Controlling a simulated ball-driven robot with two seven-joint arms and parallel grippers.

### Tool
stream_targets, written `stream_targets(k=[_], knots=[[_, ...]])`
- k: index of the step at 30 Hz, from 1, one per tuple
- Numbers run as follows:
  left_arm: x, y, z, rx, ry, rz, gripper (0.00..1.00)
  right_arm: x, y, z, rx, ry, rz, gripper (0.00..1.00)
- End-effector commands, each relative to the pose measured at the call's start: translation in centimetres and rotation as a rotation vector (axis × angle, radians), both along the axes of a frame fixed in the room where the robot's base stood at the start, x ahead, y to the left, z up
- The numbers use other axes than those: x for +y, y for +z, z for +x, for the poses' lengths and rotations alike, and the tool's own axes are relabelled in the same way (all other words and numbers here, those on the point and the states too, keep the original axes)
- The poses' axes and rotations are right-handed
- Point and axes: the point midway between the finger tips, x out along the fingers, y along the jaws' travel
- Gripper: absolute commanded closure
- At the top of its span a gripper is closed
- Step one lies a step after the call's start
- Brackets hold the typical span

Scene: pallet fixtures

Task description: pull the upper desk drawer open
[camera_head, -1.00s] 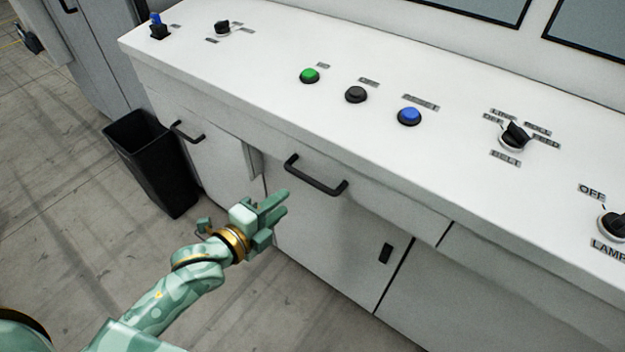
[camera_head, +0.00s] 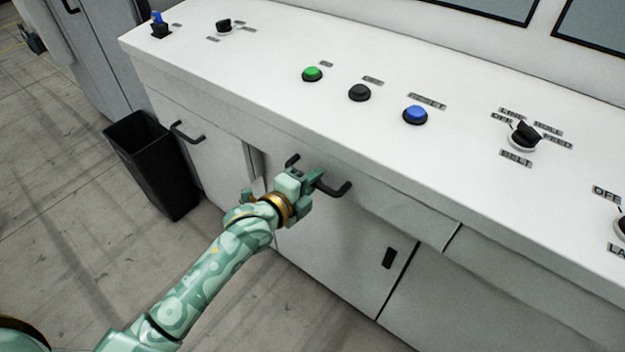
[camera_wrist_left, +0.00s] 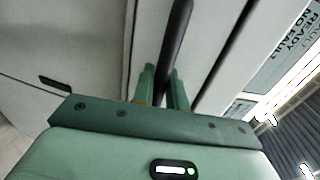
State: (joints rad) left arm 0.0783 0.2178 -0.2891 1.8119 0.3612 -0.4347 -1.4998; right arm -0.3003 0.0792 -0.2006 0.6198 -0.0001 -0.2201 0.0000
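The upper drawer (camera_head: 385,205) is the shallow grey front under the white desktop, and it looks flush with the desk. Its black bar handle (camera_head: 338,190) shows on both sides of my left gripper (camera_head: 308,180), which covers the handle's middle. In the left wrist view the dark handle bar (camera_wrist_left: 177,40) runs between the two green fingers of the left gripper (camera_wrist_left: 163,85). The fingers stand close together on either side of the bar and look shut on it. My right gripper is not in view.
The white desktop (camera_head: 260,80) carries green, black and blue buttons and rotary switches. A cupboard door (camera_head: 335,255) lies below the drawer. Another handle (camera_head: 187,132) is to the left, near a black bin (camera_head: 150,165). The floor in front is clear.

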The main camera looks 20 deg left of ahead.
Motion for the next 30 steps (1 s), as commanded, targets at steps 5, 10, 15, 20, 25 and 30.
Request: stream_targets(k=[5,10,15,20,25,30], knots=[[0.0,-0.1,0.0,0.001,0.0,0.0,1.0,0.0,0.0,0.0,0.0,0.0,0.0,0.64],[0.2,0.1,-0.6,0.001,-0.001,0.003,1.0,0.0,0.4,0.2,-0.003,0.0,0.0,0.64],[0.9,0.2,-2.6,0.004,-0.002,0.006,1.0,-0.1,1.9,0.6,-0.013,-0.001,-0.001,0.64],[2.1,0.4,-6.0,0.005,-0.003,0.006,1.0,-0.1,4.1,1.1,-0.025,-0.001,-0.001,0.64],[3.7,0.4,-10.4,0.008,-0.002,0.004,1.0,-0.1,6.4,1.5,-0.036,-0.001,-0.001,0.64],[5.3,0.3,-14.8,0.008,-0.002,0.002,1.0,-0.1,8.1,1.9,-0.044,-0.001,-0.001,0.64]])
